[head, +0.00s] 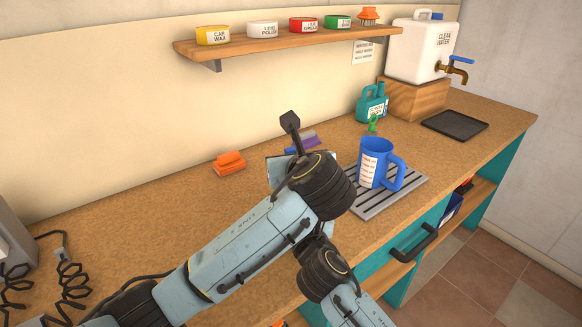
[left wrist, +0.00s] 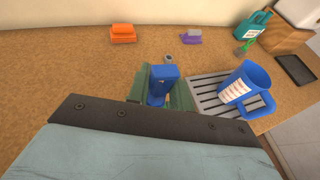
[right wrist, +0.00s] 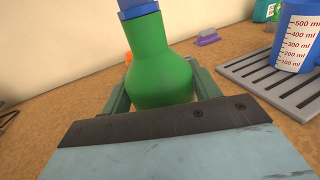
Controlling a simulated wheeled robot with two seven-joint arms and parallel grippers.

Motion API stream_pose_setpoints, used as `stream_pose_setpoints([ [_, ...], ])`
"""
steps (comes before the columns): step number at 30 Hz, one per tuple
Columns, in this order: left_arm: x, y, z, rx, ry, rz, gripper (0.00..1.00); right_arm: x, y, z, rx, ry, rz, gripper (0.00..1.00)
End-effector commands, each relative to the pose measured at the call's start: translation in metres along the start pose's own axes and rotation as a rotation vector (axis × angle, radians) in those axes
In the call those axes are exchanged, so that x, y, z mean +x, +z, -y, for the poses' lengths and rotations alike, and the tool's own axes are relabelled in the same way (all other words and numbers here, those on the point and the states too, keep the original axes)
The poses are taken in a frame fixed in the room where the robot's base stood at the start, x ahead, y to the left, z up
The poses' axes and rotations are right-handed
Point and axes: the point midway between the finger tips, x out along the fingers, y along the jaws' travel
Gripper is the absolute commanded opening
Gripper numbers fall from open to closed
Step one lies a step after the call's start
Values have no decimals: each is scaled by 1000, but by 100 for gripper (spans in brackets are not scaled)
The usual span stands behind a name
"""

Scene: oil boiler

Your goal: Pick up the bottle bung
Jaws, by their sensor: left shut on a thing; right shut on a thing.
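In the left wrist view, my left gripper (left wrist: 164,88) is shut on a blue piece, which looks like the bottle bung (left wrist: 160,84). In the right wrist view, my right gripper (right wrist: 155,95) is shut around a green bottle (right wrist: 160,68). The bottle stands roughly upright in that view, with blue (right wrist: 138,9) at its neck, cut off by the frame's top edge. I cannot tell whether that blue is a collar or the bung. In the head view my arms hide both gripper tips, the bottle and the bung.
A blue measuring jug (head: 374,165) stands on a grey slatted tray (head: 408,195) at the right. An orange sponge (head: 229,163), a teal jug (head: 372,102) and a black tray (head: 455,125) are on the worktop (head: 130,225). A shelf (head: 280,46) runs above.

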Motion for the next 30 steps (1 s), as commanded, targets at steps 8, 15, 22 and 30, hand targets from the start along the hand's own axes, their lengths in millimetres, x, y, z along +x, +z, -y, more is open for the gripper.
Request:
stream_pose_setpoints([
  [8,-12,29,1,-4,-3,6,0,0,-1,0,0,-1,-2,32],
  [15,-30,73,0,-3,-2,6,0,0,-1,0,0,-1,-2,32],
  [22,-38,92,0,-1,-1,2,0,0,-1,0,0,-1,-2,32],
  [30,-39,93,0,0,0,0,0,0,-1,1,0,-1,-2,32],
])
